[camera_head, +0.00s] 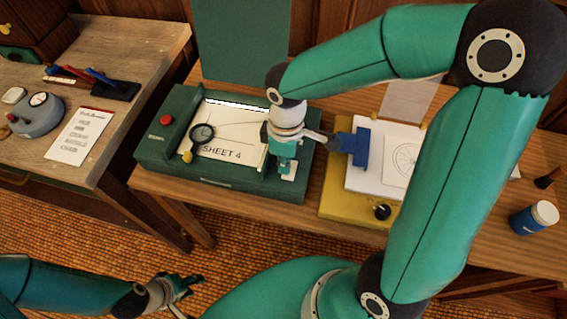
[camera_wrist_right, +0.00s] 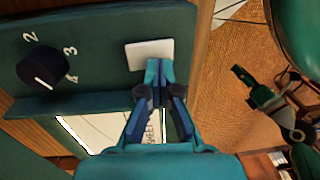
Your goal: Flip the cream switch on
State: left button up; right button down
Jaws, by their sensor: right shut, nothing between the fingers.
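The cream switch (camera_wrist_right: 150,53) is a pale rectangular piece on the green panel in the right wrist view. In the head view it shows in part (camera_head: 290,174) at the right side of the green drafting box (camera_head: 240,188). My right gripper (camera_head: 284,167) is shut and empty, pointing down over the switch. In the wrist view its fingertips (camera_wrist_right: 158,72) overlap the lower edge of the switch; I cannot tell whether they touch it. My left gripper (camera_head: 188,288) is open and empty, low over the floor and away from the box; it also shows in the wrist view (camera_wrist_right: 268,98).
A black dial (camera_wrist_right: 43,68) with numbers sits beside the switch. The box carries a red button (camera_head: 167,118) and a framed sheet (camera_head: 230,148). A yellow board (camera_head: 345,211) with a black knob (camera_head: 382,212) lies to the right.

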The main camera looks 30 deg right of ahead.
aim_at(282, 180)
jog(key=shift+r, duration=0.1)
jog(key=r+p, duration=0.2)
jog(key=r, duration=0.1)
jog(key=r+p, duration=0.1)
jog(key=shift+s+a+r+p, duration=0.1)
jog(key=shift+a+r+p, duration=0.05)
jog(key=shift+a+p, duration=0.15)
notch_tip(282, 180, up, 9)
jog(key=s, duration=0.1)
jog(key=shift+a+r+b, duration=0.15)
jog(key=shift+a+b, duration=0.3)
